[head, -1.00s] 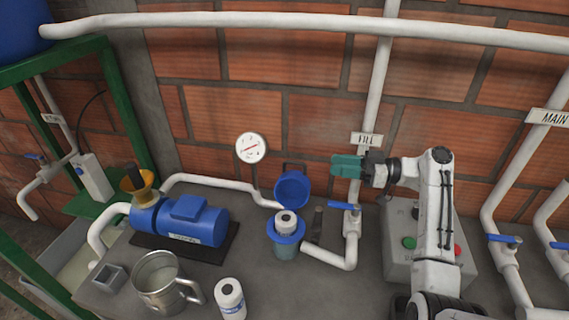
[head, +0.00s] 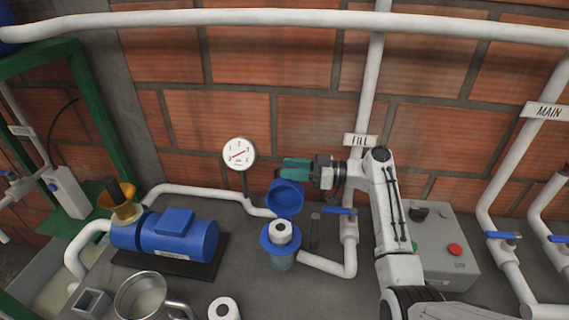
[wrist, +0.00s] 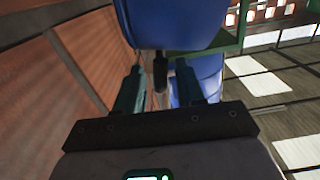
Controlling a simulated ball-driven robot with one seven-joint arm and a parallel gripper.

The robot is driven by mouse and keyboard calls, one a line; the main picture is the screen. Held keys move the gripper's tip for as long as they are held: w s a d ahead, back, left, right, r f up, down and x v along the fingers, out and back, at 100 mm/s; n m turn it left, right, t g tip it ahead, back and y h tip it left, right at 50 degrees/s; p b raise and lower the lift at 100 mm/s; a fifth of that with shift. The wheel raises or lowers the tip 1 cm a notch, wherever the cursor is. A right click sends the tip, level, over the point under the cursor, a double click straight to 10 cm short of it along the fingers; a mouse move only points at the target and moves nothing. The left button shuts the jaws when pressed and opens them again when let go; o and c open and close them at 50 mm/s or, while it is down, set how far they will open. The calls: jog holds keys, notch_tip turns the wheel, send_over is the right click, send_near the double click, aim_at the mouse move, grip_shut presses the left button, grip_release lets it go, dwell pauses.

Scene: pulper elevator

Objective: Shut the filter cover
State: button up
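The filter (head: 281,259) stands on the bench with a clear body, a blue rim and a white cartridge (head: 281,231) showing in its open top. Its blue cover (head: 286,198) stands open, tilted up at the back of the rim. My gripper (head: 292,168) has teal fingers and is just above the cover's upper edge, pointing left. In the wrist view its two fingers (wrist: 158,88) are apart. A small dark piece (wrist: 160,72) shows between them; I cannot tell whether they touch it. The cover's upper edge is partly hidden by the gripper in the head view.
The gauge (head: 239,154) is left of the gripper. A blue-handled valve (head: 339,211) and white pipe stand right of the filter. The blue pump (head: 175,234), metal jug (head: 142,298) and white cartridge (head: 223,309) are at left and front. A control box (head: 440,247) is right.

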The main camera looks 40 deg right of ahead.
jog(key=shift+x, duration=1.1)
grip_shut()
